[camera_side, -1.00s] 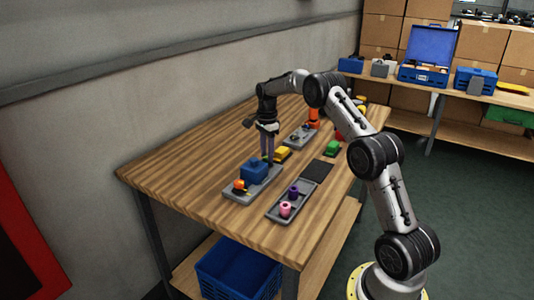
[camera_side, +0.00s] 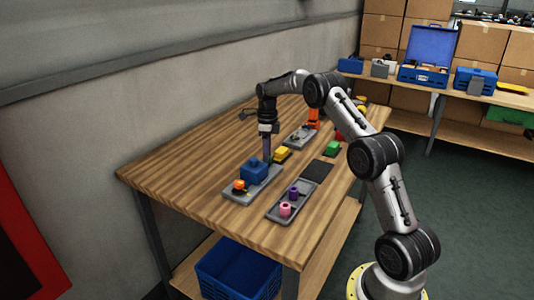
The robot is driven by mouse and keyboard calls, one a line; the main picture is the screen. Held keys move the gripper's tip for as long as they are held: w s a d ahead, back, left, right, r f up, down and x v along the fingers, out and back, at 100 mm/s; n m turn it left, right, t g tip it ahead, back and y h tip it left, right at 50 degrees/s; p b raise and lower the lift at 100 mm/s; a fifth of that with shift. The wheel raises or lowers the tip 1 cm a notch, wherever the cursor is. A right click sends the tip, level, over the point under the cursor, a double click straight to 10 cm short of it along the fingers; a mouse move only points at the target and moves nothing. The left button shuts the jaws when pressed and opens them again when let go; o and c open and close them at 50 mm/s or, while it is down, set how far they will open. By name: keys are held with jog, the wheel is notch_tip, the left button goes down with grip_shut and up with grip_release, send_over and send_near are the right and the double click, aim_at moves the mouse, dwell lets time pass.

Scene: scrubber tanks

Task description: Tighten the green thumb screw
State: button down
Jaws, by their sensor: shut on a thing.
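My gripper (camera_side: 267,157) points straight down at the back end of a grey base plate (camera_side: 236,194) on the wooden table. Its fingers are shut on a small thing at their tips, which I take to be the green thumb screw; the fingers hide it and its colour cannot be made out. A blue block (camera_side: 254,170) stands on the same plate just in front of the fingers. An orange and black part (camera_side: 240,186) sits at the plate's near end. How deep the screw sits cannot be seen.
A grey tray (camera_side: 277,215) holds a pink and a purple piece. A yellow block (camera_side: 282,153), a green block (camera_side: 332,147), a dark mat (camera_side: 318,171) and a second grey plate with an orange part (camera_side: 313,120) lie nearby. The table's left front is bare.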

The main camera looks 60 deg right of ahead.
jog(key=shift+d+r+m, duration=0.15)
jog(key=shift+r+m, duration=0.25)
jog(key=shift+m, duration=0.1)
jog(key=c, duration=0.7)
grip_release()
jog(key=shift+c, duration=0.2)
jog(key=shift+o, duration=1.2)
jog(key=shift+f, duration=0.2)
notch_tip(320, 180, up, 14)
jog(key=shift+f, duration=0.1)
